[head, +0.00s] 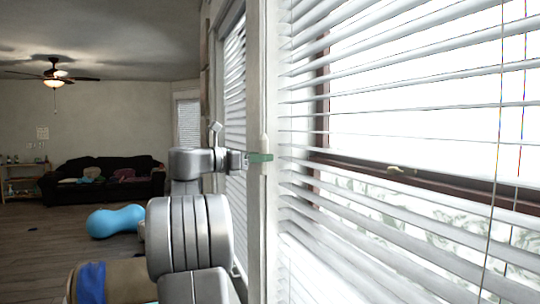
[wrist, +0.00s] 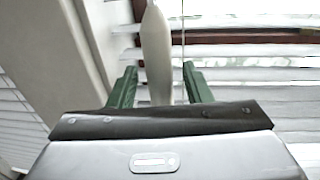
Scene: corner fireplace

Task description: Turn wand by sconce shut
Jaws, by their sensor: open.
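The wand (wrist: 155,45) is a pale, thick rod with a tapered top, hanging upright in front of the blind. It lies between the two green fingers of my gripper (wrist: 158,80), with visible gaps on both sides. My gripper is open around it and does not appear to touch it. In the head view, my gripper (head: 260,157) is at the window frame edge, and the pale wand (head: 264,142) shows just above the green fingers. The blind (head: 410,100) has its slats tilted open, with bright outdoors between them. I cannot make out a sconce.
A white window post (head: 256,80) stands close beside my gripper, with another blind (head: 234,85) beyond it. Thin cords (head: 497,150) hang at the right. A dark sofa (head: 100,180), a blue peanut-shaped ball (head: 115,221) and open wood floor are at the left.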

